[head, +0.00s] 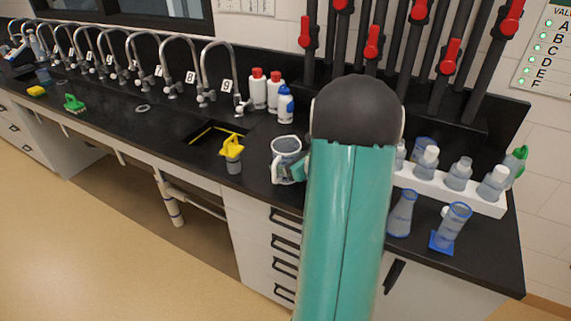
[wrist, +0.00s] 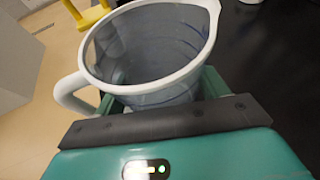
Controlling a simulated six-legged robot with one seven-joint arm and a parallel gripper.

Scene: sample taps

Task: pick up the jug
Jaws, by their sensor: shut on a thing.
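The jug (head: 286,158) is a clear grey vessel with a white rim and a white handle. In the head view it is upright at the counter, just left of my arm. In the wrist view the jug (wrist: 150,50) fills the upper middle, its mouth facing the camera and its handle at the left. My gripper (head: 298,168) is shut on the jug, with green fingers at its sides. My arm hides part of the jug's right side in the head view. I cannot tell whether its base touches the counter.
A yellow-topped container (head: 232,150) stands left of the jug, beside the sink (head: 200,131). Bottles (head: 285,104) and a row of curved taps (head: 215,65) stand behind.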

